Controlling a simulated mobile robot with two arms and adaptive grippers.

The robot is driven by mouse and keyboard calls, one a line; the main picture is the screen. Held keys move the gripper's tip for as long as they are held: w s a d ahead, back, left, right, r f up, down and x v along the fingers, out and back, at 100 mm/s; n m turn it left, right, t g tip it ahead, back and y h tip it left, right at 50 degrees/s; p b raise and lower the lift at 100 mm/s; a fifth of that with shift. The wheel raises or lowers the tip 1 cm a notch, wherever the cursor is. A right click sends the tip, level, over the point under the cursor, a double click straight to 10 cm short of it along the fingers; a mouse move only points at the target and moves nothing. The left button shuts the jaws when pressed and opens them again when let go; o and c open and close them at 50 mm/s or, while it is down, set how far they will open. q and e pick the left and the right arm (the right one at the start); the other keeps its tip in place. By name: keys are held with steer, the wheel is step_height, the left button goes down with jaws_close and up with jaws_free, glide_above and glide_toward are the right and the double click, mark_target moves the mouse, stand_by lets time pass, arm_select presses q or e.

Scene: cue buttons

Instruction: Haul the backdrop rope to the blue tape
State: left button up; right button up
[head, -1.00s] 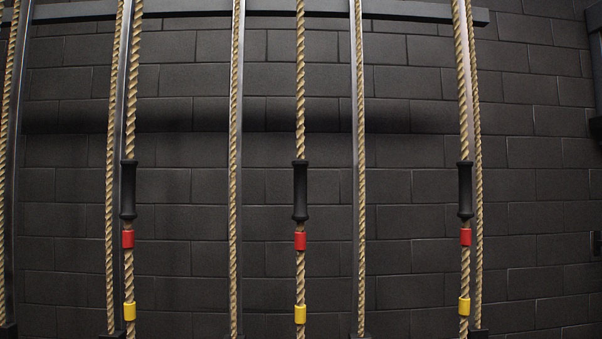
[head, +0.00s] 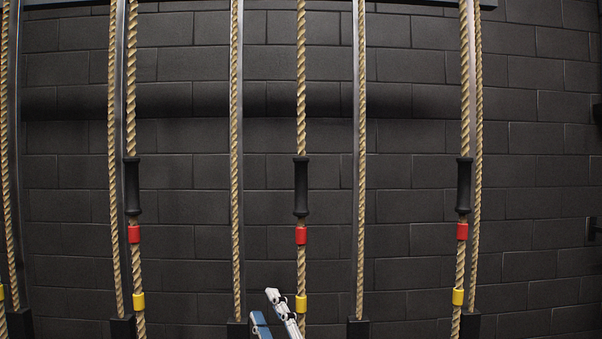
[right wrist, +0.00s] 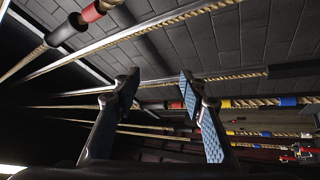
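Three thick ropes in the head view each carry a black handle, with red tape and yellow tape below; no label shows which is the backdrop rope. They are the left rope (head: 131,100), middle rope (head: 301,100) and right rope (head: 465,100). The middle handle (head: 301,187) hangs above my right gripper (head: 265,304), which is low in the picture beside the middle rope's yellow tape (head: 301,304). In the right wrist view this gripper (right wrist: 160,80) is open, with nothing between its fingers. Blue tape (right wrist: 288,101) shows there on a rope beyond the yellow. My left gripper is not in view.
Thinner ropes (head: 236,150) run beside dark vertical rails, with dark blocks (head: 358,328) at their lower ends. A dark block wall (head: 410,250) stands behind. In the right wrist view, a black handle (right wrist: 66,30) and red tape (right wrist: 93,11) show at upper left.

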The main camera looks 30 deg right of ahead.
mark_target(306, 174)
steer(key=a+r+n+g+y, duration=0.2)
steer(key=a+r+n+y, duration=0.1)
steer(key=r+n+y, duration=0.65)
steer(key=a+r+n+g+y, duration=0.1)
steer(key=a+r+n+y, duration=0.2)
steer(key=r+n+y, duration=0.65)
steer(key=d+r+n+g+h, duration=0.1)
steer(key=d+r+n+h, duration=0.25)
steer(key=d+h, duration=0.5)
steer(key=d+r+n+g+h, duration=0.1)
steer(key=d+r+n+h, duration=0.3)
steer(key=d, duration=0.8)
steer(key=shift+m+h, duration=0.25)
steer(key=shift+m, duration=0.1)
steer(key=p+x, duration=0.3)
steer(key=x, duration=0.3)
steer(key=shift+w+a, duration=0.2)
steer(key=shift+w+a+f+p, duration=0.1)
steer(key=shift+w+p, duration=0.25)
steer(key=shift+w, duration=0.05)
steer(key=shift+c, duration=0.2)
